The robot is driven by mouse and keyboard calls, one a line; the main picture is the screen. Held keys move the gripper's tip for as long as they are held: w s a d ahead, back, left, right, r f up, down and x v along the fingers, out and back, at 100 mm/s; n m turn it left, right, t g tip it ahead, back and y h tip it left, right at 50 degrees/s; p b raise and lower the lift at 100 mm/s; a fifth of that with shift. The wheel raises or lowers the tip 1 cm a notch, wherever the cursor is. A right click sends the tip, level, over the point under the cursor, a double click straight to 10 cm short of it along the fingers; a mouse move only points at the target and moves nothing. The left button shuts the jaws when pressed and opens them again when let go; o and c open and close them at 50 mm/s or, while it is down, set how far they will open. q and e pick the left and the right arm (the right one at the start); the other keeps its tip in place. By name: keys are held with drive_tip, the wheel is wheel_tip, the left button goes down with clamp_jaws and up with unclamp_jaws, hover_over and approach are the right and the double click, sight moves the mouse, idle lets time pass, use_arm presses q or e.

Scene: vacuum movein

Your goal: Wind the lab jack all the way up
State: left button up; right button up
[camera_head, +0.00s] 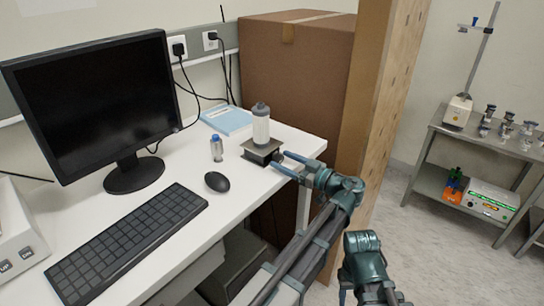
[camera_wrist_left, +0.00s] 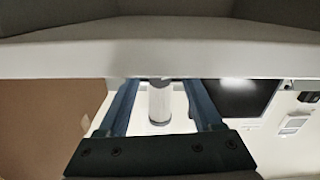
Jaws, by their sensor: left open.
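The lab jack (camera_head: 262,152) is a small dark block near the right end of the white desk. It looks low, its top plate close above the desk. A white cylinder with a grey cap (camera_head: 261,125) stands upright on it. A dark knob (camera_head: 278,157) sits at its right side. My left gripper (camera_head: 289,163) is at the desk's right edge, its fingertips close to the knob; I cannot tell whether they touch it. In the left wrist view, which is upside down, its fingers (camera_wrist_left: 160,84) are apart, with the cylinder (camera_wrist_left: 159,104) seen between them. My right gripper does not show.
A small bottle (camera_head: 216,148), a mouse (camera_head: 217,182), a keyboard (camera_head: 127,242) and a monitor (camera_head: 95,105) stand on the desk left of the jack. A blue booklet (camera_head: 226,119) lies behind.

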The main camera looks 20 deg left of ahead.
use_arm(q)
drive_tip(key=shift+a, duration=0.15)
clamp_jaws()
idle(0.4)
drive_tip(key=m, duration=0.4)
idle(0.3)
unclamp_jaws()
